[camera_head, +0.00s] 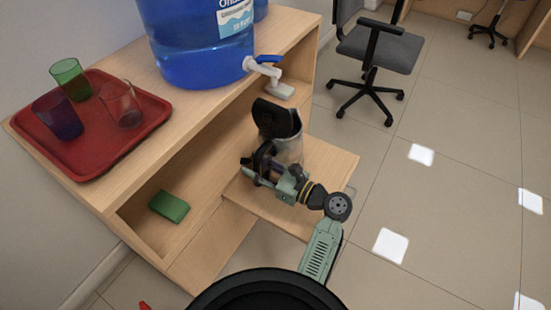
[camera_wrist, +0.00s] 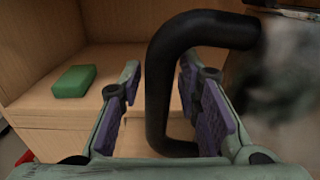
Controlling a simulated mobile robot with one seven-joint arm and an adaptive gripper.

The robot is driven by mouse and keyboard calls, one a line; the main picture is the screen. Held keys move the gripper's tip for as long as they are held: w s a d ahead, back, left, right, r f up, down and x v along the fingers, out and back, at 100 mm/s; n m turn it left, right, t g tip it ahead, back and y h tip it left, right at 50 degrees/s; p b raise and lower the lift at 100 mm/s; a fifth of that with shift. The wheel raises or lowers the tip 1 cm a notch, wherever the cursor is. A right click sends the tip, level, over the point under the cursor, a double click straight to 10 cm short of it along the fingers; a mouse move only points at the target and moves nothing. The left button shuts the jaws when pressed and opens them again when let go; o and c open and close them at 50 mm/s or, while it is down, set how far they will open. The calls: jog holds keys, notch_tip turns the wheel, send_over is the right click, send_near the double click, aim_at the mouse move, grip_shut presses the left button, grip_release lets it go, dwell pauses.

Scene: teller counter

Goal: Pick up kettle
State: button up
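The kettle (camera_head: 290,148) stands on the pulled-out lower wooden board, below the water dispenser's tap. It has a glassy body, a black lid tilted up and a black handle. In the wrist view the black handle (camera_wrist: 160,85) rises between the two purple-padded fingers of my gripper (camera_wrist: 165,105), with gaps visible on both sides. The kettle's blurred body (camera_wrist: 285,80) fills the right of that view. In the head view my gripper (camera_head: 262,170) is at the kettle's handle side and partly hides it.
A green sponge-like block (camera_head: 169,206) lies in the open shelf, also seen in the wrist view (camera_wrist: 74,81). A red tray (camera_head: 150,118) with several cups and a blue water bottle (camera_head: 195,50) stand on the counter top. An office chair (camera_head: 380,48) is behind; the floor right is clear.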

grip_shut()
